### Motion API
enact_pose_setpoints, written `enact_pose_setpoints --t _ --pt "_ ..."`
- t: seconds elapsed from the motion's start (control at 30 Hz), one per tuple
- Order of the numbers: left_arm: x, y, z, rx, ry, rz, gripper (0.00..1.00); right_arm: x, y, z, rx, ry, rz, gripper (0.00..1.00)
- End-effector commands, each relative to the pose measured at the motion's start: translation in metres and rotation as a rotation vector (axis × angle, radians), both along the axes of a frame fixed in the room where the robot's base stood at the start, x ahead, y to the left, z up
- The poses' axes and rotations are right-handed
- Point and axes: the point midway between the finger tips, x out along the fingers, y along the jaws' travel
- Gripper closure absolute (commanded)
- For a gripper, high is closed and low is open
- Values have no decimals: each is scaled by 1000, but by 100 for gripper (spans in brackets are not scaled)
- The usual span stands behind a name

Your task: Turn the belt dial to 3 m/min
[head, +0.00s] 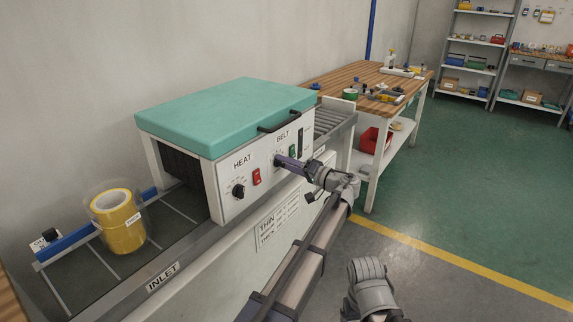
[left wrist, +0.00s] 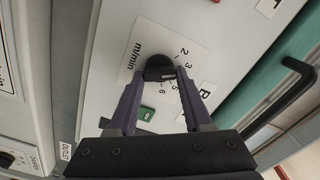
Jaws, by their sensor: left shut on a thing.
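The belt dial (left wrist: 158,70) is a black knob on the white front panel, beside a printed m/min scale (left wrist: 183,60) with 2, 3, 5 and 6 legible. My left gripper (head: 284,161) reaches the panel under the word BELT in the head view. In the left wrist view its two purple fingers (left wrist: 157,82) are shut on the dial, one on each side. A small pale mark shows on the knob, but I cannot tell which number it points at. My fingers hide the dial in the head view.
A green switch (left wrist: 147,115) sits close beside the dial. The heat dial (head: 238,192) and red switch (head: 256,177) are to the left. A clear-wrapped yellow tape roll (head: 118,222) stands at the inlet. A wooden workbench (head: 350,80) is behind, with open floor on the right.

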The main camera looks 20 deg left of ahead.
Motion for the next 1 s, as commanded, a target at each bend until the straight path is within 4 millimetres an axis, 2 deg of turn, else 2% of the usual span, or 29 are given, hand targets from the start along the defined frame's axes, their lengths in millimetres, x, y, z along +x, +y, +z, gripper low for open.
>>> enact_pose_setpoints --t 0.07,0.1,0.33,0.63,1.0 --pt "0 0 0 -1 -1 0 100 0 0 0 0 0 0 15" --pt "0 0 0 -1 -1 0 46 0 0 0 0 0 0 15" --pt "0 0 0 -1 -1 0 20 0 0 0 0 0 0 15" --pt "-1 -4 0 -1 -1 -1 20 0 0 0 0 0 0 15" --pt "-20 -56 0 -1 -1 -3 20 0 0 0 0 0 0 15"
